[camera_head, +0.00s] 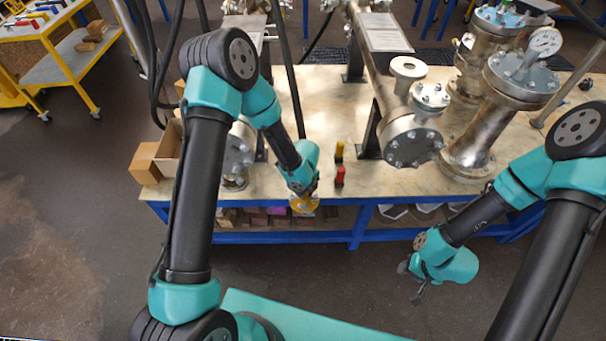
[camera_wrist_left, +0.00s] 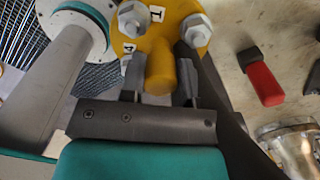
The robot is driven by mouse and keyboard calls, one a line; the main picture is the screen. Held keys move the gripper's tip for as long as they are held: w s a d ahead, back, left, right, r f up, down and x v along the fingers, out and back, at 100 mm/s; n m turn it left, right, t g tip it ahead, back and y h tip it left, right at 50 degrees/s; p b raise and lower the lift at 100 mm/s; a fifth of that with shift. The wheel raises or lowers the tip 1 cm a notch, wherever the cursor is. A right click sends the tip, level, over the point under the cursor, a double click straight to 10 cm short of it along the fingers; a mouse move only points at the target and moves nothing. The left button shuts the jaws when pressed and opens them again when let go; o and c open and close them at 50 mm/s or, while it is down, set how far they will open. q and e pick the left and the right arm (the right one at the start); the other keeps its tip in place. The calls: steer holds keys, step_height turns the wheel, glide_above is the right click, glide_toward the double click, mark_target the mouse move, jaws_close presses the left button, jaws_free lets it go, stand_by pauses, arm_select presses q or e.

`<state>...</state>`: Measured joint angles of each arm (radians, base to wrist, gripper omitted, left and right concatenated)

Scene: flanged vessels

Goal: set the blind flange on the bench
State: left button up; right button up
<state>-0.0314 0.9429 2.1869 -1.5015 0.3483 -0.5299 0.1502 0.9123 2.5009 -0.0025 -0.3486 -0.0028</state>
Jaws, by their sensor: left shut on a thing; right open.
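The yellow blind flange (camera_head: 303,205) shows just below my left gripper (camera_head: 306,193), over the front edge of the bench (camera_head: 270,185) in the head view. In the left wrist view the flange (camera_wrist_left: 180,22) is a yellow disc with grey bolts and white labels, and a yellow stem (camera_wrist_left: 160,72) sits between the fingers. My left gripper (camera_wrist_left: 160,88) is shut on that stem. I cannot tell whether the flange touches the bench. My right gripper (camera_head: 408,280) is open and empty in front of the bench, to the right.
Flanged steel vessels (camera_head: 480,125) and pipework fill the right side. A cardboard box (camera_head: 150,160) is at the left end.

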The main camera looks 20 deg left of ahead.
stand_by(0.3)
arm_select(q)
steer(key=w+a+f, duration=0.1)
steer(key=w+a, duration=0.3)
steer(key=w, duration=1.1)
steer(key=shift+a+f, duration=0.15)
steer(key=shift+w+f, duration=0.15)
steer(key=shift+f, duration=0.75)
steer(key=shift+w+f, duration=0.1)
steer(key=shift+f, duration=0.8)
steer(key=shift+f, duration=0.1)
steer(key=o, duration=1)
step_height(320, 180, up, 12)
steer(key=shift+r, duration=0.1)
